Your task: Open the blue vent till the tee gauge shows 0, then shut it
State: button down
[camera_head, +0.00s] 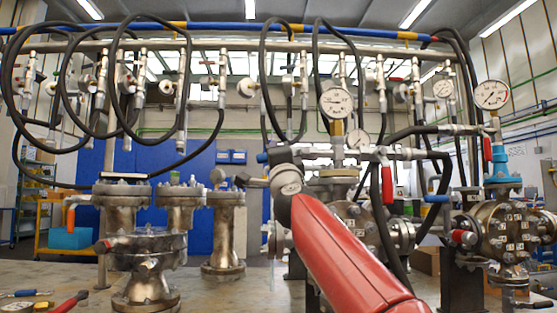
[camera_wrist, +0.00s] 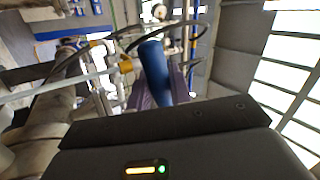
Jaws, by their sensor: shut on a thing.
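In the wrist view, my gripper (camera_wrist: 160,80) has its purple fingers closed on either side of a blue handle (camera_wrist: 152,62), which I take to be the blue vent's. In the head view, my red arm reaches to the middle pipework, and its grey wrist hides the gripper. A small blue piece (camera_head: 262,158) shows just left of the wrist; I cannot tell whether it is the same handle. A round white gauge (camera_head: 336,103) stands upright on the tee (camera_head: 338,157) above the middle vessel. Its needle is too small to read surely.
A red lever (camera_head: 387,186) hangs right of the tee, and a blue lever (camera_head: 436,198) lies farther right. Another gauge (camera_head: 491,95) stands above the right vessel. Black hoses loop overhead and beside my arm. Flanged vessels (camera_head: 147,250) fill the left; loose tools (camera_head: 70,302) lie front left.

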jog(key=shift+r+m+h+p, duration=0.45)
jog(key=shift+m+h, duration=0.4)
jog(key=shift+m, duration=0.3)
jog(key=shift+r+m+h+p, duration=0.35)
jog(key=shift+m+h, duration=0.5)
jog(key=shift+m, duration=0.3)
jog(key=c, duration=1.3)
grip_release()
jog(key=shift+s+f+b, duration=0.2)
jog(key=shift+f+b, duration=0.1)
jog(key=shift+b, duration=0.05)
jog(key=b+v, duration=0.4)
jog(key=v, duration=0.3)
jog(key=shift+s+a, duration=0.1)
